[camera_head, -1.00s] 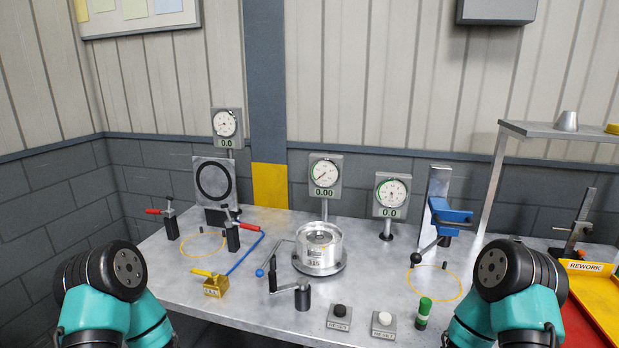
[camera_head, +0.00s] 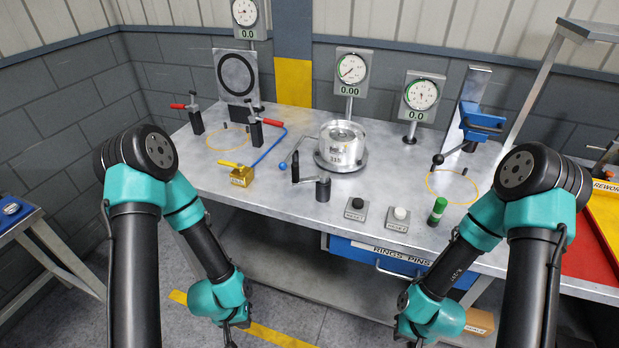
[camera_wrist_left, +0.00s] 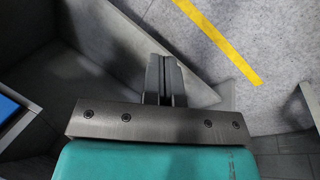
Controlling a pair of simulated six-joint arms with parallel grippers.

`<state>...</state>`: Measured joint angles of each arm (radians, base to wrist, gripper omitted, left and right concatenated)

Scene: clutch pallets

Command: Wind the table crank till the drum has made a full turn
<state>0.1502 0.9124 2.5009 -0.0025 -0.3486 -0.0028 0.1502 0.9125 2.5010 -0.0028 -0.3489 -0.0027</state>
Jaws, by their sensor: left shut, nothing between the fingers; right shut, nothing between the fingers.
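The table crank (camera_head: 322,188) stands near the front edge of the bench, with a black hub and an arm reaching left to an upright dark grip (camera_head: 296,166). The silver drum (camera_head: 343,150), marked 315, sits on a round base just behind it. My left gripper (camera_wrist_left: 164,78) is shut and empty, hanging over the floor in the left wrist view. In the head view it is only partly seen at the bottom edge, below and left of the crank. My right gripper (camera_head: 414,338) is shut, low before the bench, its tips cut off. Neither touches the crank.
Behind the drum stands a dial gauge (camera_head: 351,71) reading 0.00. A yellow block (camera_head: 241,177) with a lever is left of the crank. A blue drawer (camera_head: 380,257) is under the bench.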

